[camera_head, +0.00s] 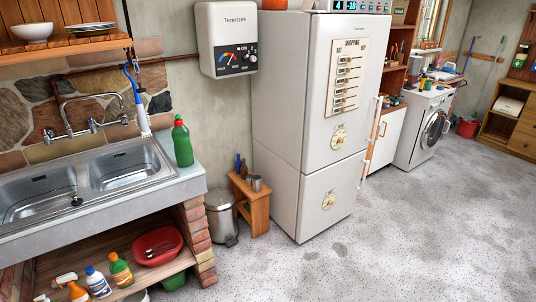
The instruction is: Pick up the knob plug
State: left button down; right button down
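A small dark round thing (77,201), which looks like a knob plug, sits at the right side of the left basin of the steel sink (125,200). It is too small to tell its exact shape, or whether it rests on the basin floor or the divider. Neither of my grippers shows in the head view.
A green bottle (182,142) with a red cap stands at the counter's right end. A tap (72,120) rises behind the basins. A wooden shelf with bowls hangs above. A fridge (315,110), pedal bin (222,217) and stool (252,200) stand right; floor beyond is clear.

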aim_at(76, 201)
jog(key=u, duration=1.35)
jog(key=i+l, duration=0.2)
jog(key=l, duration=0.2)
jog(key=i+l, duration=0.2)
jog(key=l, duration=0.2)
jog(key=i+l, duration=0.2)
jog(key=l, duration=0.2)
